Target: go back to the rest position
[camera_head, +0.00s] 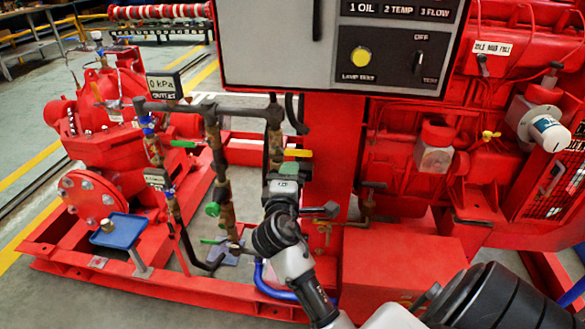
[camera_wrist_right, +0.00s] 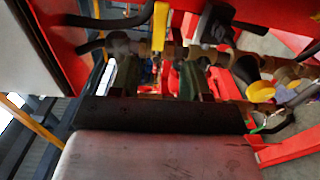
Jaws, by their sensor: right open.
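My right gripper (camera_head: 285,180) is in front of the red pumpset frame, close to the pipework. It also shows in the right wrist view (camera_wrist_right: 155,72), with its two fingers apart and nothing clearly held between them. A yellow lever (camera_head: 298,153) is just above the gripper in the head view. The yellow lever also shows beyond the fingers in the right wrist view (camera_wrist_right: 159,28). I cannot tell whether the gripper touches the pipe or lever. The gripper and my arm hide some of the lower pipework. My left gripper is not in view.
A control panel (camera_head: 400,45) with a yellow lamp button overhangs the gripper. The red pump (camera_head: 110,125) and a blue tray (camera_head: 119,231) stand left. Pipes with a green lever (camera_head: 183,144) are close on the left. The engine (camera_head: 450,130) is right. Open floor lies far left.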

